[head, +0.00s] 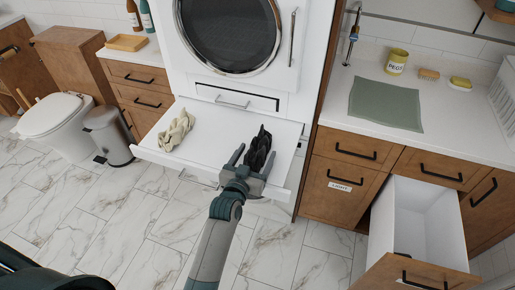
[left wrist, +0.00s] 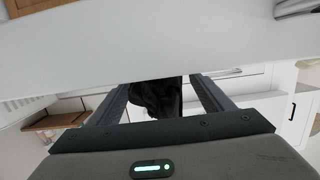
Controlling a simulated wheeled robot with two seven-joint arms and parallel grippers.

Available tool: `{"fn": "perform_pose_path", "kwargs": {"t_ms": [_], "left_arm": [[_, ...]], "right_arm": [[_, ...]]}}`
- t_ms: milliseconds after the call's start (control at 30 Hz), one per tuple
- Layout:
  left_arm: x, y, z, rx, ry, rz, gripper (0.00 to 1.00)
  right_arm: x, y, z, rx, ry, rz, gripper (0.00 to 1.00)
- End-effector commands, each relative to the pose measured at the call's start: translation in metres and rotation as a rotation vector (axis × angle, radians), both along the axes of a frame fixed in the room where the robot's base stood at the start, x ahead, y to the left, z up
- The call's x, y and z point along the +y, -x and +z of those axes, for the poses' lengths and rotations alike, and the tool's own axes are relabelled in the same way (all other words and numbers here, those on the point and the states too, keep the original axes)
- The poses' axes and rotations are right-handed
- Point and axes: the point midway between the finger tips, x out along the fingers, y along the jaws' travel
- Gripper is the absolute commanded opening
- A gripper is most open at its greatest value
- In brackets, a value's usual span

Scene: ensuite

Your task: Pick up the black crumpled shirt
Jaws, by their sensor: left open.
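The black crumpled shirt (head: 262,143) lies on the right part of a white pull-out shelf (head: 215,137) below the washing machine. My left gripper (head: 254,152) is open at the shelf's front edge, with its two fingers on either side of the shirt's near part. In the left wrist view, the shirt (left wrist: 157,99) shows dark between the open fingers (left wrist: 160,83). I cannot tell whether the fingers touch it. My right gripper is not in view.
A beige crumpled cloth (head: 177,131) lies on the shelf's left part. An open white drawer (head: 424,215) sticks out at the right, below a counter with a green mat (head: 386,104). A bin (head: 108,136) and toilet (head: 52,115) stand left. The marble floor in front is clear.

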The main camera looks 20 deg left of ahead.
Motion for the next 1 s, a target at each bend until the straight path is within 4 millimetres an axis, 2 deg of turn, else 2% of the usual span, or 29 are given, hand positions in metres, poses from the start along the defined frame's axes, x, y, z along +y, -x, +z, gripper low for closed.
{"fn": "perform_pose_path", "kwargs": {"t_ms": [467,533,667,700,1000], "left_arm": [[-0.0001,-0.0008,-0.0005,0.000,0.001,0.000,0.73],[-0.0002,-0.0008,-0.0005,0.000,0.001,0.000,0.62],[-0.0002,-0.0007,-0.0005,0.000,0.001,0.000,0.30],[-0.0002,-0.0007,-0.0005,0.000,0.001,0.000,0.26],[-0.0001,-0.0012,0.0010,-0.001,0.001,0.000,0.26]], "right_arm": [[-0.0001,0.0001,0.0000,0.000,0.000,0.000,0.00],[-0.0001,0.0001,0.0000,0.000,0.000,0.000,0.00],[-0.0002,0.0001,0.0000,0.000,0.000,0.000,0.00],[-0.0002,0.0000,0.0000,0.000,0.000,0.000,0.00],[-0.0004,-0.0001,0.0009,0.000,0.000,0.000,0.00]]}}
